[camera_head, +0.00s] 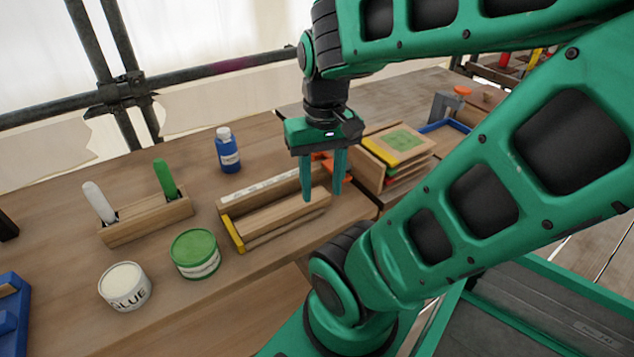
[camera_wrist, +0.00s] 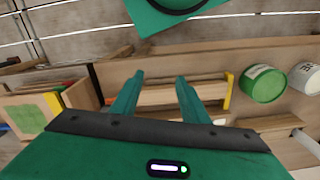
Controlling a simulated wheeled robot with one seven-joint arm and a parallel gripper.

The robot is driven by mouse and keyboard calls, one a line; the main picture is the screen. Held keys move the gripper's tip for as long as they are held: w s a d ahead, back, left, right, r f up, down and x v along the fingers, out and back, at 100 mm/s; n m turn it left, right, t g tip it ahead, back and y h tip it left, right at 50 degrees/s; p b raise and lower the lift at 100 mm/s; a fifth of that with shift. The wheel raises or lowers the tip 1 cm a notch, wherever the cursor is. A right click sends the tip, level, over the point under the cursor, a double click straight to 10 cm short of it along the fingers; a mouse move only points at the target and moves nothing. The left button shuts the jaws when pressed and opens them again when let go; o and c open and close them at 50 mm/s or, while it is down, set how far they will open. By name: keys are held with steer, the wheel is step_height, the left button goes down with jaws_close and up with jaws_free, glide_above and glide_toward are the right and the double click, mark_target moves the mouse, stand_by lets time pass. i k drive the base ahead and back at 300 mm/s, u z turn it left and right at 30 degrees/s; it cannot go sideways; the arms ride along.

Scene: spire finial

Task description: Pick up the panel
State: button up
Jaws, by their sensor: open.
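My gripper (camera_head: 322,193) is open, pointing down above the right part of a wooden tray-like fixture with a yellow end (camera_head: 233,232). Nothing shows between its fingers. In the wrist view my gripper (camera_wrist: 160,78) spans part of this fixture, whose yellow end (camera_wrist: 228,90) is at right. A flat panel with a green square and a yellow edge (camera_head: 405,142) lies on top of a wooden holder, right of and behind my gripper. It also shows at the left of the wrist view as the green-faced panel (camera_wrist: 27,118). Several coloured edges show below it.
An orange object (camera_head: 330,165) sits behind my fingers. The bench front is clear.

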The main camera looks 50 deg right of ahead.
mark_target(394, 145)
steer(key=z, duration=1.3)
steer(key=k, duration=0.95)
steer(key=z, duration=0.3)
steer(key=i, duration=1)
